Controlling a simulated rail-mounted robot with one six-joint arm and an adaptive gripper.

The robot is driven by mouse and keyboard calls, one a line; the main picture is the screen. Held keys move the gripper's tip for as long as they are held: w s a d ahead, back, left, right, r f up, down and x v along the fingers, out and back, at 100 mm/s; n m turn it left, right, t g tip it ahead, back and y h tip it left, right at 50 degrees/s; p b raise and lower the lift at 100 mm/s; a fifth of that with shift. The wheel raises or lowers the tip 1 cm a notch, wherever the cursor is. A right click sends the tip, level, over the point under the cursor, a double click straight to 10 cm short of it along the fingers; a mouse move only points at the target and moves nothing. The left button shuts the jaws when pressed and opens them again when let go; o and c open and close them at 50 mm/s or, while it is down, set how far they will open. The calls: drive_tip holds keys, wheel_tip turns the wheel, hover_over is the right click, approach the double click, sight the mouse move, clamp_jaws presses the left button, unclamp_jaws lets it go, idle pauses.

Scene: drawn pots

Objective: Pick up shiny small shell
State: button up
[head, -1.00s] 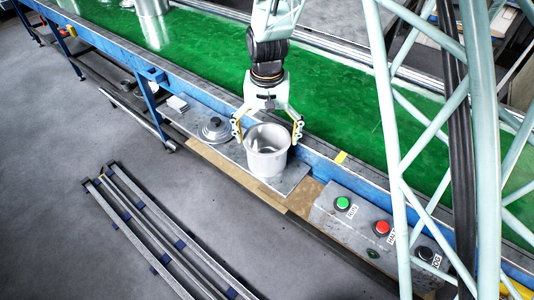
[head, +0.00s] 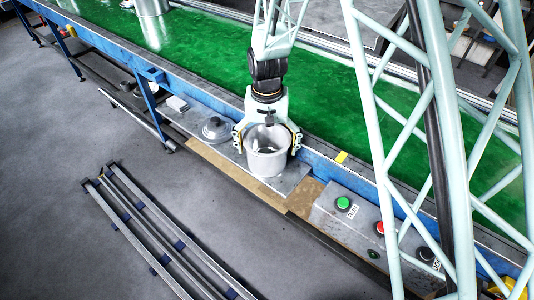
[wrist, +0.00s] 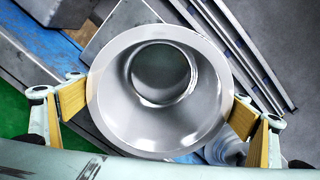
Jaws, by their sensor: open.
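The shiny small shell (head: 267,160), a grey metal open-topped pot, stands upright on a grey plate beside the conveyor in the head view. In the wrist view the shell (wrist: 128,118) fills the middle, and I look down into its round mouth. My gripper (head: 267,146) is open above and around the shell's upper part, one finger on each side. In the wrist view my gripper (wrist: 158,108) shows yellow pads to the left and right of the rim. I cannot tell whether either pad touches the wall.
A lidded grey piece (head: 214,129) sits left of the shell on the ledge (head: 222,160). A control box with green and red buttons (head: 343,203) is at the right. The green conveyor (head: 200,62) runs behind, with a metal pot (head: 151,6) far left.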

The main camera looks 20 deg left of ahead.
drive_tip(key=shift+c, duration=0.2)
drive_tip(key=c, duration=0.8)
drive_tip(key=shift+o, duration=0.2)
drive_tip(key=shift+r, duration=0.15)
drive_tip(key=s+d+r, duration=0.2)
drive_tip(key=s+d, duration=0.2)
drive_tip(key=s, duration=0.3)
drive_tip(key=s+d+r, duration=0.2)
drive_tip(key=s+d, duration=0.2)
drive_tip(key=s, duration=0.2)
drive_tip(key=shift+s+d+r, duration=0.2)
drive_tip(key=shift+s+r, duration=0.15)
drive_tip(key=shift+r, duration=0.05)
idle(0.6)
